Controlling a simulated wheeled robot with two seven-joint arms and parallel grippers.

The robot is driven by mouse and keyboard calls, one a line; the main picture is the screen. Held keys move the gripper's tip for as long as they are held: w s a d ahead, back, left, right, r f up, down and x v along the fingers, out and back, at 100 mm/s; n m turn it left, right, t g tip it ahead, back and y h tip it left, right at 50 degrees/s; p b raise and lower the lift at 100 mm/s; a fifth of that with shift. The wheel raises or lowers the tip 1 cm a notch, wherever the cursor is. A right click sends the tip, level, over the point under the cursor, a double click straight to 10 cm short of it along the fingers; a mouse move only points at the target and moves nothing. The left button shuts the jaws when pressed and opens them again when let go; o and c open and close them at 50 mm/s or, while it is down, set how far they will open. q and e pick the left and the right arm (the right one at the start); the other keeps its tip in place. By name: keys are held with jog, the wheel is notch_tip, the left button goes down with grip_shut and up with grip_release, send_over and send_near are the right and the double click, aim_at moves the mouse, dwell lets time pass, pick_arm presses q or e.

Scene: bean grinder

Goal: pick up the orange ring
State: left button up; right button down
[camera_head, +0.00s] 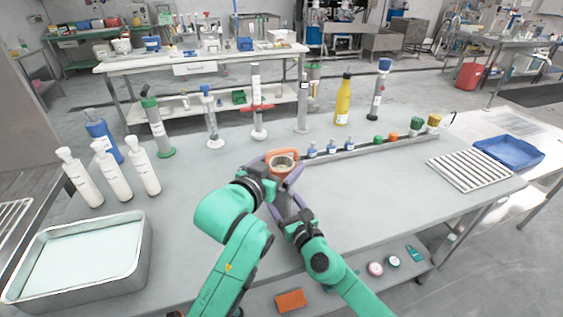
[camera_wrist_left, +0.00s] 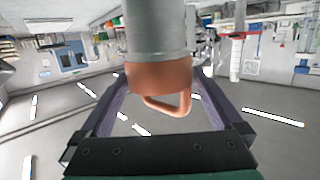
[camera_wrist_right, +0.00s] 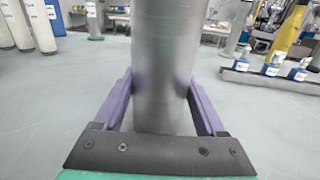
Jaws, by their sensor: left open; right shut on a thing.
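The orange ring (camera_head: 281,153) sits around the top of an upright grey metal cylinder near the table's middle. In the left wrist view, the ring (camera_wrist_left: 158,78) shows a small loop handle, and the cylinder (camera_wrist_left: 157,35) appears upside down. My left gripper (camera_head: 280,164) is open, its purple fingers on either side of the ring with gaps visible. My right gripper (camera_wrist_right: 160,85) is shut on the cylinder's body (camera_wrist_right: 163,60), below the ring. In the head view, the arms and fingers hide most of the cylinder.
White bottles (camera_head: 111,170) and a metal tray (camera_head: 137,262) stand at the left. Tall cylinders and a yellow bottle (camera_head: 343,100) line the back edge. A rack with small bottles (camera_head: 349,144) lies behind to the right. A white slatted rack (camera_head: 470,168) is at the far right.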

aim_at(287, 158)
pick_arm(q)
jog(key=x, duration=0.4)
jog(key=shift+a, duration=0.1)
jog(key=c, duration=1.1)
pick_arm(e)
jog(key=shift+f, duration=0.1)
grip_release()
pick_arm(q)
jog(key=shift+o, duration=0.2)
notch_tip(287, 158, up, 10)
pick_arm(e)
jog(key=shift+s, duration=0.1)
